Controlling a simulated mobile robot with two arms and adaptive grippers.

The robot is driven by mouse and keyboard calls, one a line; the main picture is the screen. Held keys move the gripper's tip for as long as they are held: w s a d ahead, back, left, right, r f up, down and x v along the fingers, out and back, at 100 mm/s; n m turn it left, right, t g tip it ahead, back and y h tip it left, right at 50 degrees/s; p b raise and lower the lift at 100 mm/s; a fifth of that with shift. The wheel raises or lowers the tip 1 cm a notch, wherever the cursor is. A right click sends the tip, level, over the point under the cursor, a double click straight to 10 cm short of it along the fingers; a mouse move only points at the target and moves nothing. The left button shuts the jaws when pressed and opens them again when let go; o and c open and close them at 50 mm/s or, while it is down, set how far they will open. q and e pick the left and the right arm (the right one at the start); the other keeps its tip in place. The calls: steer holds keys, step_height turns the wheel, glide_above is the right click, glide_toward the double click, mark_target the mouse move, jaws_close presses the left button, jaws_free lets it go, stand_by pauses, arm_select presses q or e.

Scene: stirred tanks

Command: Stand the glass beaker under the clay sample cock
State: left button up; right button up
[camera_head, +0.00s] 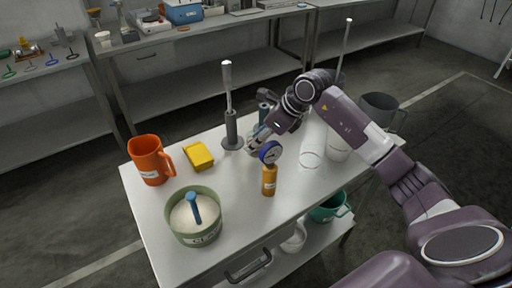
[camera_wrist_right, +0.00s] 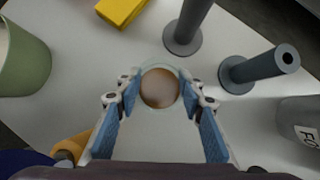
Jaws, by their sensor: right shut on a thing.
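The glass beaker (camera_wrist_right: 160,88) sits between the fingers of my right gripper (camera_wrist_right: 160,98) in the right wrist view. It is seen from above, with a clear rim and something brown inside it or seen through it. The blue-padded fingers are shut on its sides. In the head view my right gripper (camera_head: 256,138) is low at the far middle of the table, and mostly hides the beaker. A green tub (camera_head: 194,216) marked CLAY stands at the front left, with pale contents and a blue handle (camera_head: 193,206) standing in it. I cannot make out a sample cock. My left gripper is not in view.
Near the right gripper stands a grey holder (camera_head: 232,130) with a rod.

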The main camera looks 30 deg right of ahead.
steer(key=shift+f, duration=1.9)
steer(key=o, duration=1.3)
steer(key=shift+r, duration=0.1)
